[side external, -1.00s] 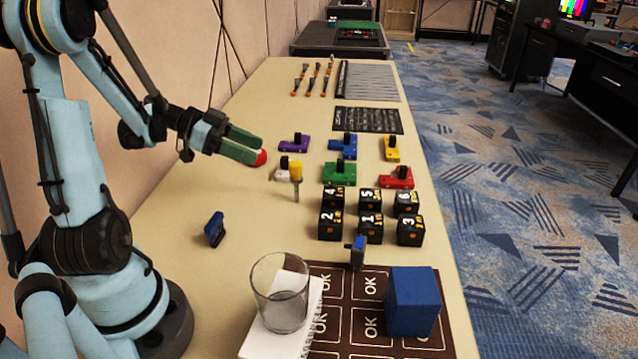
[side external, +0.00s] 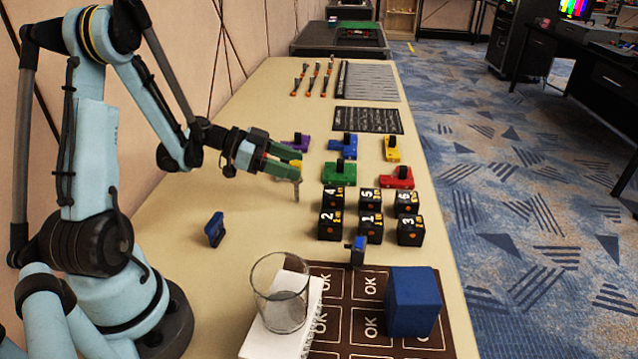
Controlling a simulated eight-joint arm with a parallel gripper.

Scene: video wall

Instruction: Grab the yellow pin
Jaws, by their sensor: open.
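The yellow pin, a yellow head on a thin grey shaft (side external: 296,192), stands upright on the table in the side external view. My gripper (side external: 291,168) has its green fingers at the pin's head and covers most of it. Only a bit of yellow shows by the fingers, and the shaft shows below them. The jaws are open; whether the head lies between the fingers or behind them I cannot tell.
Purple (side external: 300,142), blue (side external: 342,143), yellow (side external: 391,150), green (side external: 340,174) and red (side external: 398,178) blocks stand to the right. Numbered black cubes (side external: 371,229) are nearer. A glass (side external: 281,300) and a blue cube (side external: 412,302) are at the front. The table's left middle is mostly clear.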

